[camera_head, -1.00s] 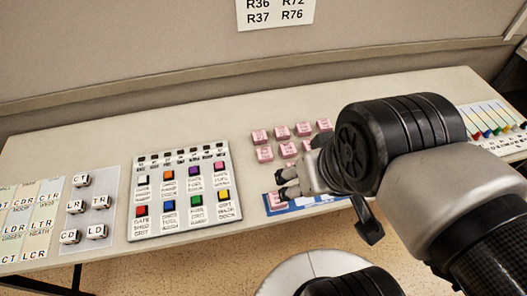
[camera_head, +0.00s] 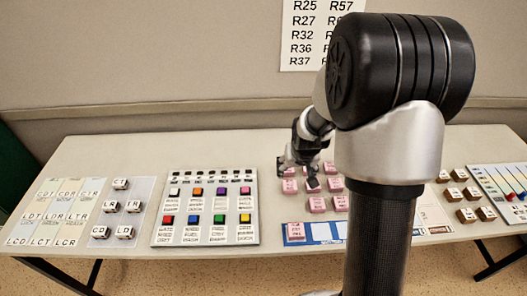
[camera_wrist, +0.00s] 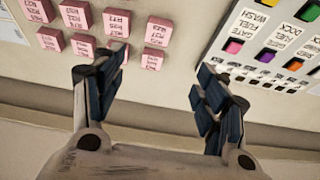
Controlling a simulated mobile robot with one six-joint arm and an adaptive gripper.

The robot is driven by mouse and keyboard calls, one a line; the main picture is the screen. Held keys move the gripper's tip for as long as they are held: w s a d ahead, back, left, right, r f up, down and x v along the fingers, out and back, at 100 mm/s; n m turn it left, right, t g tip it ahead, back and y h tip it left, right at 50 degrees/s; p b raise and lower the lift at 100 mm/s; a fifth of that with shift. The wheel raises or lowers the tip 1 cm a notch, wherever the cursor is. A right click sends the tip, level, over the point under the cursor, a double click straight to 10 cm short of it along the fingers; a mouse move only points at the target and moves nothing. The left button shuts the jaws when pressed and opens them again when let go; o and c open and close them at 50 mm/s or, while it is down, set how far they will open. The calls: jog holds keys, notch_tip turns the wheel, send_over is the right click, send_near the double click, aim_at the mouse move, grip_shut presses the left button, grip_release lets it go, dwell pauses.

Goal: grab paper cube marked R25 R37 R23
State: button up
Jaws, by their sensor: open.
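Pink paper cubes with small printed labels stand in rows at mid-table in the head view, one of them a front cube (camera_head: 316,204). In the wrist view the cubes appear upside down at upper left, with the nearest-row end cube (camera_wrist: 152,59) closest to the fingers. The labels are too small to tell which cube reads R25 R37 R23. My gripper (camera_head: 301,172) is over the back of the rows. In the wrist view my gripper (camera_wrist: 160,95) is open and nothing is between its fingers; its left finger is near the end cubes.
A pink cube (camera_head: 295,230) sits at the left end of a blue-and-white strip (camera_head: 322,239) at the front. A panel of coloured buttons (camera_head: 205,240) stands left of the cubes. Brown cubes (camera_head: 466,215) are at right. The table's back strip (camera_head: 200,147) is clear.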

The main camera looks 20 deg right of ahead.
jog(key=b, duration=0.3)
send_over(290, 185)
jog(key=s+a, duration=0.1)
jog(key=s, duration=0.2)
notch_tip(290, 185, down, 13)
jog(key=shift+w+r, duration=0.1)
jog(key=shift+r, duration=0.1)
jog(key=shift+b+x, duration=1.3)
jog(key=shift+x, duration=1.75)
jog(key=shift+d+r, duration=0.15)
jog(key=shift+r, duration=0.05)
jog(key=c, duration=1.1)
jog(key=shift+r, duration=0.1)
jog(key=shift+c, duration=0.2)
